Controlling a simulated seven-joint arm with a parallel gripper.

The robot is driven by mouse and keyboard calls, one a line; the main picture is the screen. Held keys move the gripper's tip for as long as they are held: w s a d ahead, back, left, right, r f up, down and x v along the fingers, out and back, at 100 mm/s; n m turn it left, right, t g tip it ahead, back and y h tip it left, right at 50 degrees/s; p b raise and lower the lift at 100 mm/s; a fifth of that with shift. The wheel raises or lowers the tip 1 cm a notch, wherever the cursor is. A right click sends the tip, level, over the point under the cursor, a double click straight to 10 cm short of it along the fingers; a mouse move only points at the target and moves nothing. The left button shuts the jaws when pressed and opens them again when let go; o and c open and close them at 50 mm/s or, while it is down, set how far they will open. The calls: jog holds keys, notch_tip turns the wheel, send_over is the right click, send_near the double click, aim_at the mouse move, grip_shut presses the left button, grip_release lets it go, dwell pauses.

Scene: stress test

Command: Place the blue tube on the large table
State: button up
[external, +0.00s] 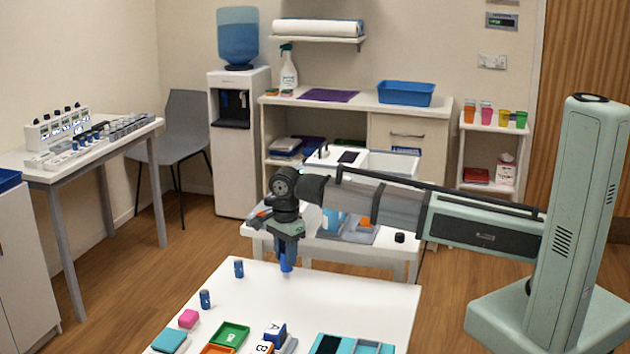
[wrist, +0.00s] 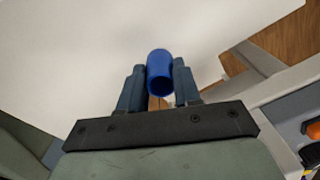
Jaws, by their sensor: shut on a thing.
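The blue tube (wrist: 160,72) is held between the two fingers of my gripper (wrist: 160,90) in the wrist view. It also shows in the external view (external: 286,264), hanging below my gripper (external: 286,246), roughly upright. My gripper is shut on it. The large white table (external: 350,300) is under and in front of the tube, and the tube appears near its far edge. I cannot tell whether the tube's lower end touches the tabletop.
Two small dark blue cylinders (external: 205,299) (external: 239,268) stand on the table's left side. The table's right middle is clear. A smaller white table (external: 385,252) stands behind.

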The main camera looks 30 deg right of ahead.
jog(key=shift+f, duration=1)
jog(key=o, duration=1)
jog(key=shift+f, duration=0.1)
notch_tip(320, 180, up, 12)
jog(key=shift+s+r, duration=0.15)
